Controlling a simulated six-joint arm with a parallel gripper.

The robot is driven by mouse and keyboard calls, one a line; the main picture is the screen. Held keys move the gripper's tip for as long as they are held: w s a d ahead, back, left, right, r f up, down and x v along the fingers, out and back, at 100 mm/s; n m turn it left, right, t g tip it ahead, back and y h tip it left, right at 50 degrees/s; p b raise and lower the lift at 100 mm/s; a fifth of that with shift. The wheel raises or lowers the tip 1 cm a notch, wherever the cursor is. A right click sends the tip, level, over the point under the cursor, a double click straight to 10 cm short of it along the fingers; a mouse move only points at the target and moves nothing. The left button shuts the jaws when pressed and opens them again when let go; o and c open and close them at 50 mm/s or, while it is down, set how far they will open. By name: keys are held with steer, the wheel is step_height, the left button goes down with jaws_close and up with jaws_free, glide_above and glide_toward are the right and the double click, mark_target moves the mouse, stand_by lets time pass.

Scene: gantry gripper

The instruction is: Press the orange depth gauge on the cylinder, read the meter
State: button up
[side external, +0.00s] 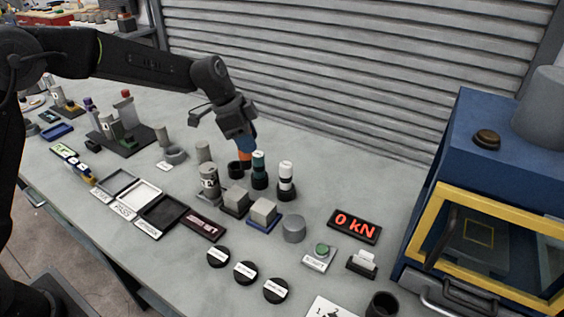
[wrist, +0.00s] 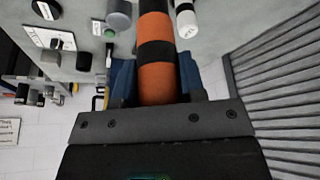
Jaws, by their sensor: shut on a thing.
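My gripper (side external: 243,142) is shut on the orange depth gauge (side external: 245,160), above the row of black holders. In the wrist view the gauge (wrist: 156,88) is an orange rod with black bands, held between the blue fingers (wrist: 156,70). Its far end runs out of the picture at the top. Grey cylinders include one with a dark label (side external: 209,187), one behind it (side external: 204,152) and a short one (side external: 294,229). I cannot tell which one the task means. A black display (side external: 353,226) reads "0 kN" in red. A dark red-lit panel (side external: 202,224) is not clearly legible.
A green-topped tool (side external: 258,165) and a white-and-black tool (side external: 286,175) stand close right of the gauge. Grey cubes (side external: 263,211) and labelled trays (side external: 162,211) lie in front. A blue press with a yellow frame (side external: 413,222) blocks the right. A shuttered wall (side external: 350,80) closes the back.

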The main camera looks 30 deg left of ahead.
steer(key=s+a+r, duration=0.2)
steer(key=a+r, duration=0.1)
steer(key=a, duration=0.9)
steer(key=shift+a+f, duration=0.15)
steer(key=shift+f, duration=3)
steer(key=shift+f, duration=0.65)
steer(key=shift+r, duration=0.1)
step_height(320, 180, up, 7)
stand_by(0.9)
